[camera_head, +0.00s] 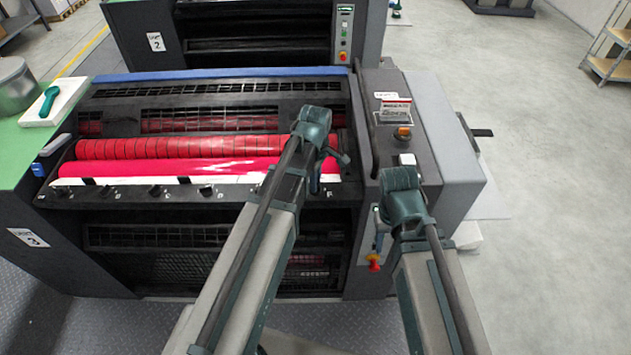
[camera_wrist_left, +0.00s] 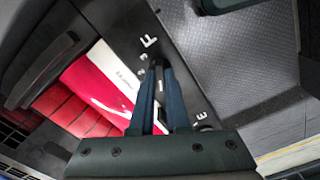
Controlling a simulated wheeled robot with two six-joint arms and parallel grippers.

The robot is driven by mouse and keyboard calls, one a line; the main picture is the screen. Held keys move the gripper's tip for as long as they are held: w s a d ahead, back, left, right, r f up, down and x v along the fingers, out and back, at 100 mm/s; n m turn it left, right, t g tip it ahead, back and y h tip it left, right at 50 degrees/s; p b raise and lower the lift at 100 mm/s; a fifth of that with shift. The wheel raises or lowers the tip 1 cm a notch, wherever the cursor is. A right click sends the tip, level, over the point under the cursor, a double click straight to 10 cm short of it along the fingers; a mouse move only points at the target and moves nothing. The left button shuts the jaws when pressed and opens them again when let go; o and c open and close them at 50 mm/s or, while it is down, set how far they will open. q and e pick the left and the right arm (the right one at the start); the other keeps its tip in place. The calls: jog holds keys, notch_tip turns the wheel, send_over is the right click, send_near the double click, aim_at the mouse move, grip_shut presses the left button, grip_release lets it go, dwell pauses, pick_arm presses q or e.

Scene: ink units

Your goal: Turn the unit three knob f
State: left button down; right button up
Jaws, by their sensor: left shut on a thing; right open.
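Unit three (camera_head: 28,237) is the near dark press, with red rollers and a row of small black knobs along its front ledge. In the left wrist view, knob f (camera_wrist_left: 158,64) is a small dark knob near the white letter F. My left gripper (camera_head: 316,190) points down at the right end of the ledge. Its two fingers (camera_wrist_left: 160,72) are shut on knob f, which they partly hide. In the head view, knob f is mostly hidden by the left hand. My right gripper (camera_head: 380,240) is open, in front of the right-hand panel.
A red emergency button (camera_head: 375,262) is close to my right gripper. An orange button (camera_head: 403,132) and a white one (camera_head: 407,159) are on the side housing. Unit two (camera_head: 240,32) stands behind. Open floor (camera_head: 560,200) lies to the right.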

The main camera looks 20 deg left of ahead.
pick_arm(q)
jog(key=shift+n, duration=1.5)
jog(key=c, duration=0.9)
grip_release()
notch_tip(320, 180, up, 14)
jog(key=p, duration=1.4)
jog(key=shift+f, duration=0.15)
